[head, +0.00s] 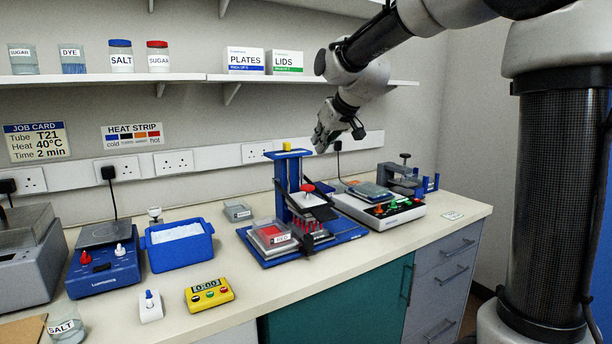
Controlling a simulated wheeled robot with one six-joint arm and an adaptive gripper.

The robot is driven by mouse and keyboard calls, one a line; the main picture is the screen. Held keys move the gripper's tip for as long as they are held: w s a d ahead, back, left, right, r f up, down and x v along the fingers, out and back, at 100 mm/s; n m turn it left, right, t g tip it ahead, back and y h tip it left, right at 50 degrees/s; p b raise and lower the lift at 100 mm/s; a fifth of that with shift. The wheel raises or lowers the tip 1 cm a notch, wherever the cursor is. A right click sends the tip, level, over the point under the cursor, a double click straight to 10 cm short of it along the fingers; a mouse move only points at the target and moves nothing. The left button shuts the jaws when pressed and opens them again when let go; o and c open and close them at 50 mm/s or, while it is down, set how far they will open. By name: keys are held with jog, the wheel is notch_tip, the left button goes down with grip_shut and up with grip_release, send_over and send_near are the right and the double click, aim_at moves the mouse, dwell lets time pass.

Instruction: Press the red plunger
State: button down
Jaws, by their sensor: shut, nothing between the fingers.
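A tray with red contents and a label (271,234) sits at the stand's front left. My gripper (322,143) is shut and empty. It hangs in the air above and slightly right of the plunger in the picture, apart from it. The fingertips are small and partly dark in this view.
A white device with coloured buttons (386,206) stands right of the stand. A blue ice tub (180,243), yellow timer (209,293) and blue hotplate (103,264) are to the left. A shelf (180,78) with jars and boxes runs above. Bare bench lies in front of the stand.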

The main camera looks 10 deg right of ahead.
send_over(305, 186)
jog(key=f, duration=0.7)
jog(key=shift+s+d+f, duration=0.2)
jog(key=shift+s+f, duration=0.05)
jog(key=shift+s, duration=0.1)
notch_tip(305, 186, down, 3)
jog(key=shift+s+f, duration=0.1)
jog(key=shift+s, duration=0.05)
jog(key=shift+f, duration=0.25)
jog(key=shift+f, duration=1.25)
jog(key=shift+d, duration=0.1)
